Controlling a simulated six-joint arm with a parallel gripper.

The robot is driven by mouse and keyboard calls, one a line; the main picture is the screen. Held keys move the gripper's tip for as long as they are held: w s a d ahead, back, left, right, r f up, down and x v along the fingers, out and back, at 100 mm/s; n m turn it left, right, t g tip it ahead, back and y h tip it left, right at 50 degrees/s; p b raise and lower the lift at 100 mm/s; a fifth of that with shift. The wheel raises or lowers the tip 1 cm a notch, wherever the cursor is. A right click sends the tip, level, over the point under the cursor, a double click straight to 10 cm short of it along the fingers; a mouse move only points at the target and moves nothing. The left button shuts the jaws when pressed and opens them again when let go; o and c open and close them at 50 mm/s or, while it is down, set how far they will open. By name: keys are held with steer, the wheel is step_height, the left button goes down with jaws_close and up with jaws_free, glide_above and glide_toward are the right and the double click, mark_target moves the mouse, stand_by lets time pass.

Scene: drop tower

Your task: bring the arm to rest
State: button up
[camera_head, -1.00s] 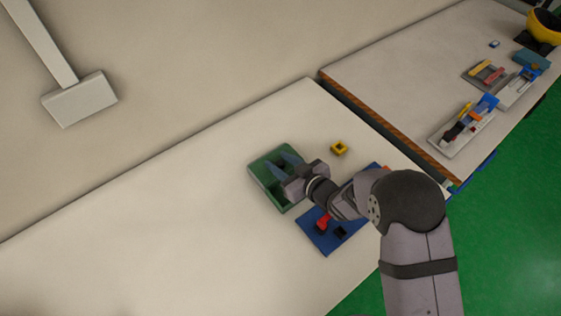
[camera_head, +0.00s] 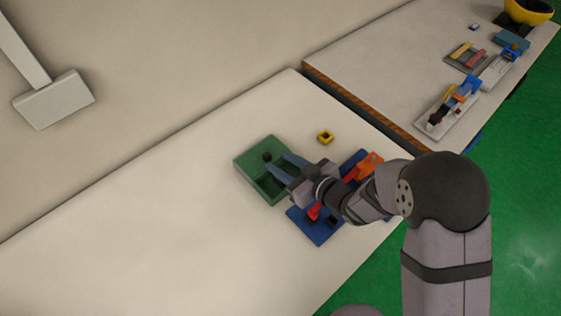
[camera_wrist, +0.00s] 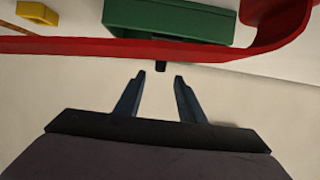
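My gripper (camera_head: 278,163) hangs by the right side of a green tray (camera_head: 250,182), its fingers overlapping the tray in the head view. In the wrist view my gripper (camera_wrist: 159,75) has its fingers apart with nothing between them. A small dark piece (camera_head: 267,156) shows at the tray in the head view. The green tray (camera_wrist: 170,20) is at the top there. A red curved bar (camera_wrist: 120,52) crosses that view in front of the tray. I cannot tell whether fingers touch anything.
A blue base (camera_head: 318,230) with red (camera_head: 314,211) and orange (camera_head: 371,165) parts lies partly under my arm. The table's left is clear. A second table (camera_head: 390,60) holds several assemblies and a yellow bowl (camera_head: 530,12).

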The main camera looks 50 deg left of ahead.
steer(key=shift+w, duration=0.1)
steer(key=w+d+r+m+t+h, duration=0.1)
steer(key=w+d+t, duration=0.1)
steer(key=w+d, duration=0.3)
steer(key=w+d+r+m+t+h+p, duration=0.1)
steer(key=w+d+r+m+t+h, duration=0.1)
steer(key=w+d, duration=0.3)
steer(key=w+d+r+m+t+h+p, duration=0.1)
steer(key=w+d+r+t, duration=0.1)
steer(key=w+d, duration=0.2)
steer(key=shift+w+d+r+m, duration=0.1)
steer(key=shift+w+d+m, duration=0.1)
steer(key=shift+w, duration=0.35)
steer(key=shift+w+d+r+m, duration=0.1)
steer(key=shift+w+d+m, duration=0.1)
steer(key=shift+w, duration=0.35)
steer(key=d+f+m+g+h+b, duration=0.15)
steer(key=d+m+h, duration=0.7)
steer(key=d, duration=1.95)
steer(key=s+d+m+g, duration=0.2)
steer(key=s+d, duration=0.2)
steer(key=s, duration=0.3)
steer(key=s+d+m+g, duration=0.2)
steer(key=s+d, duration=0.2)
steer(key=s, duration=0.4)
steer(key=shift+s+d+m+h, duration=0.25)
steer(key=shift+m+h, duration=0.1)
steer(key=shift+h, duration=0.1)
